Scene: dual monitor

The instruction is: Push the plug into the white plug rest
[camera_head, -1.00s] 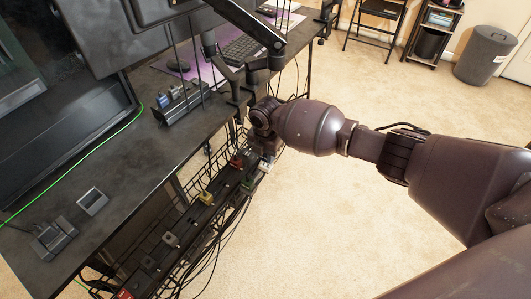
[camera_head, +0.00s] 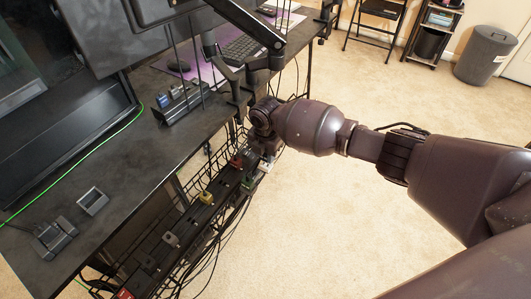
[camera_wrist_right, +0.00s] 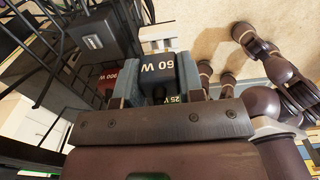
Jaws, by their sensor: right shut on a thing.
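The right gripper (camera_wrist_right: 160,82) is shut on a dark plug (camera_wrist_right: 157,73), its two fingers on either side. The plug's face carries white wattage lettering. The white plug rest (camera_wrist_right: 157,34) lies just beyond the plug in the wrist view, and its near part is hidden behind the plug. I cannot tell how far the plug sits in it. In the head view, the right gripper (camera_head: 266,150) is at the far end of the black power strip, and its wrist hides most of the plug. The left gripper is not in view.
The black power strip (camera_head: 183,228) hangs in a wire basket along the desk's edge. A red plug (camera_wrist_right: 107,76) is close left of the fingers, and a yellow plug (camera_head: 206,197) is further along the strip. Loose black cables hang below. The carpet (camera_head: 320,220) is clear.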

